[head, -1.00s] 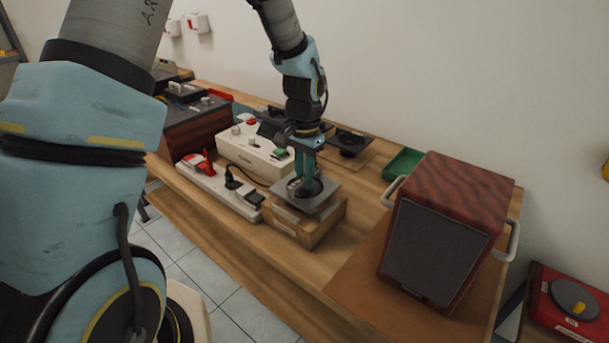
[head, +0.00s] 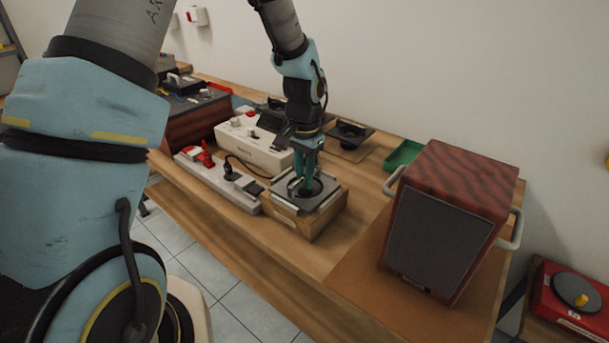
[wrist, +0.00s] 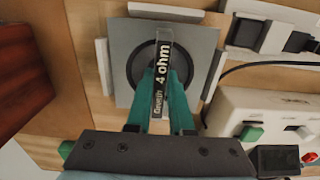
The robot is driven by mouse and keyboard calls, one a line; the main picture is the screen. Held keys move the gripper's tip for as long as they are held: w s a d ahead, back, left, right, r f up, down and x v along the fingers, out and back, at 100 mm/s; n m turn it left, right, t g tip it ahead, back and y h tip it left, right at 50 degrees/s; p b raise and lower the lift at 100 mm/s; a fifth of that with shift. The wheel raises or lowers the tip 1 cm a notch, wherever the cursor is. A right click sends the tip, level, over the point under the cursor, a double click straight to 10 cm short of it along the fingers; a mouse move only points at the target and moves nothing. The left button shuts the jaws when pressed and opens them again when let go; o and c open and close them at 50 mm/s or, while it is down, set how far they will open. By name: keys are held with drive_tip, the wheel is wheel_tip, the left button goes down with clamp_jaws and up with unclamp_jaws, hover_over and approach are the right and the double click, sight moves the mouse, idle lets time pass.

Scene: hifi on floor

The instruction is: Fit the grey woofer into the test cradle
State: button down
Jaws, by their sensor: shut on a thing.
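The grey woofer (head: 328,185) is a square grey plate with a round black cone. My gripper (head: 306,186) points down and is shut on that grip at the middle of the woofer. The test cradle (head: 318,225) is a wooden block with pale rails around its top. The woofer lies over the cradle top, between the rails (wrist: 103,65). Its edges run close to the rails and look slightly askew to the right one. I cannot tell whether it is fully seated.
A white meter box (head: 250,140) and a power strip (head: 215,183) with a black plug stand to the left. A wooden speaker cabinet (head: 450,220) stands on the right. A black driver (head: 350,133) and a green tray (head: 403,155) lie behind.

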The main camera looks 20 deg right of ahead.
drive_tip(key=shift+f, duration=0.2)
drive_tip(key=c, duration=0.7)
unclamp_jaws()
wheel_tip(320, 180, up, 11)
drive_tip(key=shift+f+b, duration=0.1)
drive_tip(key=shift+b, duration=0.8)
